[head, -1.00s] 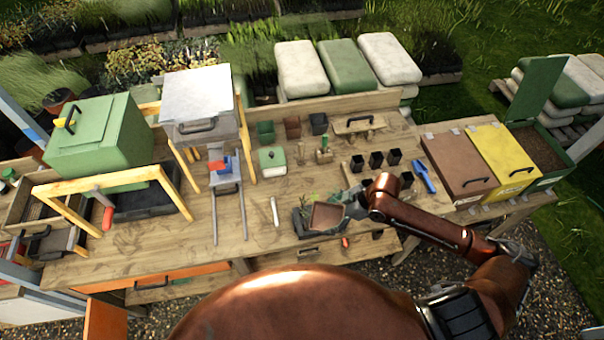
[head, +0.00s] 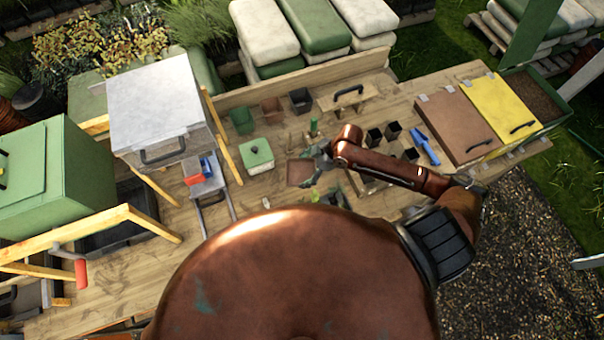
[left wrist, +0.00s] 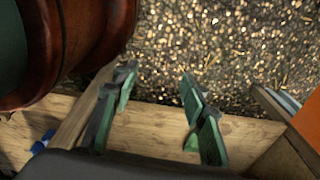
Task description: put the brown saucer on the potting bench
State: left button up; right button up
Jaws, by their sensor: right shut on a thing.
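The brown saucer (head: 300,172) is a small, squarish brown piece in the head view, right of a green lidded box. My right gripper (head: 316,164) is shut on its right side and holds it over the wooden potting bench (head: 110,268). I cannot tell whether the saucer touches the bench top. My left gripper (left wrist: 158,108) shows in the left wrist view with its green fingers apart and nothing between them. In the head view my left gripper is not visible, and my body hides the bench's front middle.
The green lidded box (head: 257,155) stands just left of the saucer. Black pots (head: 374,137) and a blue trowel (head: 425,145) lie to the right. A wooden piece with a black handle (head: 348,97) is behind. A grey-white box (head: 155,105) stands left.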

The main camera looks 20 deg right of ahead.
aim_at(308, 173)
jog(key=shift+f, duration=0.85)
notch_tip(308, 173, down, 4)
jog(key=shift+r+p, duration=0.1)
jog(key=shift+p, duration=0.25)
jog(key=shift+f, duration=0.2)
jog(key=o, duration=1)
pick_arm(q)
jog(key=shift+w+r, duration=0.4)
jog(key=shift+w, duration=0.15)
pick_arm(e)
jog(key=shift+o, duration=0.2)
jog(key=shift+d+r, duration=0.1)
jog(key=shift+r, duration=0.15)
pick_arm(q)
jog(key=shift+w+f+b, duration=0.15)
jog(key=shift+f+b, duration=0.5)
jog(key=shift+b, duration=0.1)
pick_arm(e)
jog(key=v, duration=1.1)
jog(key=shift+s+d+r, duration=0.2)
jog(key=shift+r, duration=0.15)
